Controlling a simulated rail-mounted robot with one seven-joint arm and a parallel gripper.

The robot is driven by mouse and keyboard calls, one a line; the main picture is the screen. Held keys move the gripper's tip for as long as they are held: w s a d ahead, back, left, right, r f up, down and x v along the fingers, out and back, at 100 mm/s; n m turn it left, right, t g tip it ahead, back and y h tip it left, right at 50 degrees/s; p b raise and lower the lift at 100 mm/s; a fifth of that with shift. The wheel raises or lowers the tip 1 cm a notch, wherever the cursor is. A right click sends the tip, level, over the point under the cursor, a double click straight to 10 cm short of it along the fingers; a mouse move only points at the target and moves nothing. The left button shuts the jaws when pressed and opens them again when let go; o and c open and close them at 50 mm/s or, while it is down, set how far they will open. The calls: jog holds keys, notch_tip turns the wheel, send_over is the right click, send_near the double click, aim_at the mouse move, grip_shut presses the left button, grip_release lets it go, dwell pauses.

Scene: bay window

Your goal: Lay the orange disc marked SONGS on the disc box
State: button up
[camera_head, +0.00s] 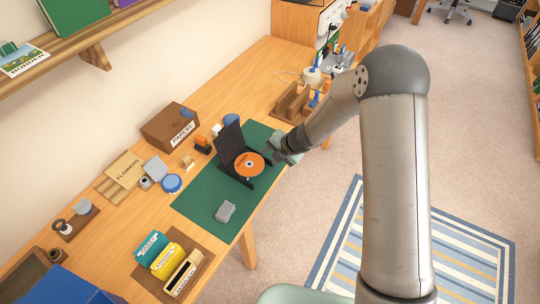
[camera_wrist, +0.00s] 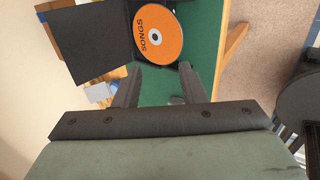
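The orange disc marked SONGS (camera_wrist: 158,35) lies label up on the low base of a black open case (camera_head: 230,139), whose lid or back panel stands up behind it. The disc also shows in the head view (camera_head: 249,164). I cannot tell for sure whether this case is the disc box. The black panel fills the upper left of the wrist view (camera_wrist: 90,45). My gripper (camera_wrist: 160,72) is open, with nothing between its fingers, and points toward the near edge of the disc. In the head view my gripper (camera_head: 275,153) is just right of the disc, partly hidden by my wrist.
The case stands on a green mat (camera_head: 195,205) with a small grey block (camera_head: 225,211). A parcel box (camera_head: 171,126), a blue round tin (camera_head: 171,183) and labelled boxes in a brown tray (camera_head: 150,278) are on the desk. A wooden rack (camera_head: 290,103) stands beyond the mat.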

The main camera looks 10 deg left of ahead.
jog(key=shift+s+d+r, duration=0.1)
jog(key=shift+d+r, duration=0.1)
jog(key=shift+r, duration=0.15)
jog(key=shift+v, duration=1.25)
jog(key=v, duration=0.4)
jog(key=shift+d, duration=0.1)
